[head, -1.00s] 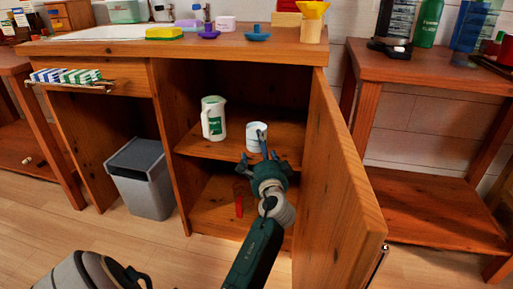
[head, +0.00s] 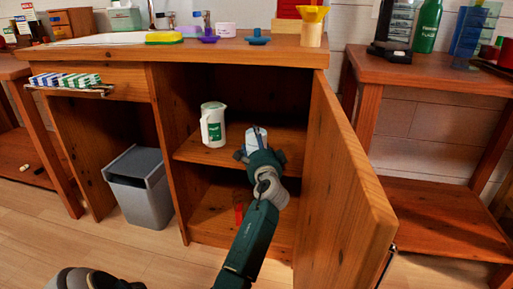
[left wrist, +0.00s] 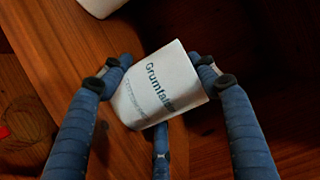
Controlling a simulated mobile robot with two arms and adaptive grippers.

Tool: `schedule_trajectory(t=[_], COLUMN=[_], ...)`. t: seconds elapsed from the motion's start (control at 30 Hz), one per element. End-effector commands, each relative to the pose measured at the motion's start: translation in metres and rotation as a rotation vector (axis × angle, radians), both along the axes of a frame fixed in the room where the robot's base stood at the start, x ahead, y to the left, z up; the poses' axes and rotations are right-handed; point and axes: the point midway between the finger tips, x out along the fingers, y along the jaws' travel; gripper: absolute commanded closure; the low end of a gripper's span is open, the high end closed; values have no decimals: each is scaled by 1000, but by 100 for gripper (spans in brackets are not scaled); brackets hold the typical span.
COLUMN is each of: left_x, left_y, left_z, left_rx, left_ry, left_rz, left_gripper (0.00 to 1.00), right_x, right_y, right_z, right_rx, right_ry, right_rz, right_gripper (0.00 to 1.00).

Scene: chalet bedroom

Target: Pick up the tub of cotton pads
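The tub of cotton pads (head: 253,138) is a small white cylinder on the upper shelf inside the open cabinet. In the left wrist view the tub (left wrist: 158,90) shows dark lettering and looks tilted. My left gripper (head: 259,150) reaches in at the tub from the front. In the left wrist view the fingers of my left gripper (left wrist: 163,75) are spread around the tub, one on each side and one below. The right fingertip is at the tub's edge; a small gap seems to show at the left one.
A white jug with a green label (head: 213,124) stands left of the tub on the same shelf. The open cabinet door (head: 345,175) bounds the right side. The countertop (head: 190,48) is overhead. A grey bin (head: 141,187) stands at left.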

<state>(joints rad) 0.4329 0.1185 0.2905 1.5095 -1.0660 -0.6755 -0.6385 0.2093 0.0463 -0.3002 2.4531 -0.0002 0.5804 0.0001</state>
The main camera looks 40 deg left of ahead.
Motion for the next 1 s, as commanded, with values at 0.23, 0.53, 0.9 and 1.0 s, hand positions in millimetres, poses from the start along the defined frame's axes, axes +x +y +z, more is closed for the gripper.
schedule_trajectory(t=[0.23, 0.53, 0.9, 1.0], left_x=[-1, -1, 0, 0], left_y=[0, 0, 1, 0], left_z=[-4, 4, 88, 117], left_rx=[-3, -4, -1, -1], left_ry=[6, 7, -1, 0], left_rz=[2, 3, 2, 2], left_gripper=[73, 74, 74, 74], right_x=[0, 0, 22, 23], right_y=[0, 0, -4, -6], right_z=[0, 5, -15, -23], right_rx=[0, 2, 9, 15], right_ry=[0, -1, 161, 212], right_rz=[0, 1, 8, 11], right_gripper=[60, 60, 60, 60])
